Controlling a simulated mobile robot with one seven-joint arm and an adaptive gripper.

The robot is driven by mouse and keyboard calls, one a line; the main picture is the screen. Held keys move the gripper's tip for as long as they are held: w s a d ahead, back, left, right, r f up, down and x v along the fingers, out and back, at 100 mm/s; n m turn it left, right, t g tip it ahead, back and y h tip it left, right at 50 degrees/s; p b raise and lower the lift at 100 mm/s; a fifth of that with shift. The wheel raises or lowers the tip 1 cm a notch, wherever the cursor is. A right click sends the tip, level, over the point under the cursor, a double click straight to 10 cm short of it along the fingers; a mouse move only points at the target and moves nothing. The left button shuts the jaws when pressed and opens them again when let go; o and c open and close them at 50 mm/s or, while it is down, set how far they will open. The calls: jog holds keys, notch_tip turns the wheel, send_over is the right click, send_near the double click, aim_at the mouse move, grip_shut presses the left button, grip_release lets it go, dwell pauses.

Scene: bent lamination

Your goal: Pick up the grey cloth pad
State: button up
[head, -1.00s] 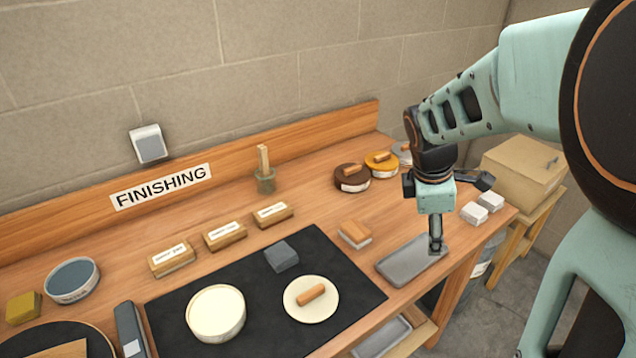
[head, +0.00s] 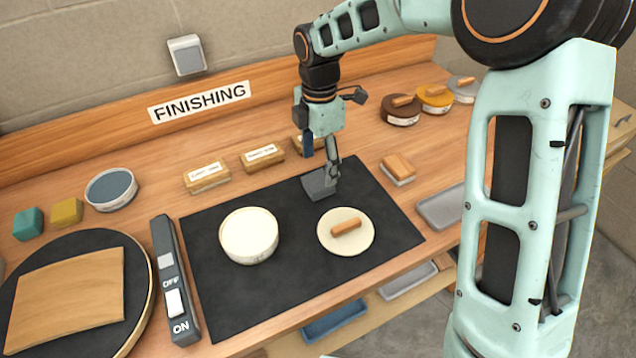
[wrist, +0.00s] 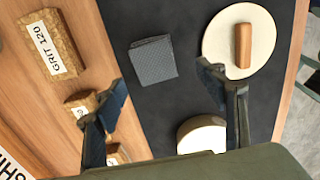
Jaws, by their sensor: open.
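The grey cloth pad (head: 319,185) lies on the black mat (head: 215,300), near the mat's back edge. In the wrist view the pad (wrist: 153,60) is a dark grey folded square, set between the lines of my two fingers and beyond their tips. My gripper (head: 322,160) is above the pad in the head view and partly covers it. In the wrist view my gripper (wrist: 160,80) has its fingers spread wide with nothing between them.
A round cream disc with a wooden handle (head: 345,228) and a white tub (head: 248,236) sit on the mat near the pad. Labelled blocks (head: 207,176) stand behind the mat. A wood-topped block (head: 398,168) lies to the right. A switch box (head: 174,280) lies left.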

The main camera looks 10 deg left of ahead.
aim_at(318, 181)
jog(key=f, duration=0.6)
jog(key=shift+w+a+f+p, duration=0.2)
jog(key=shift+w+p, duration=0.1)
jog(key=shift+c, duration=0.2)
jog(key=c, duration=1)
jog(key=shift+c, duration=0.2)
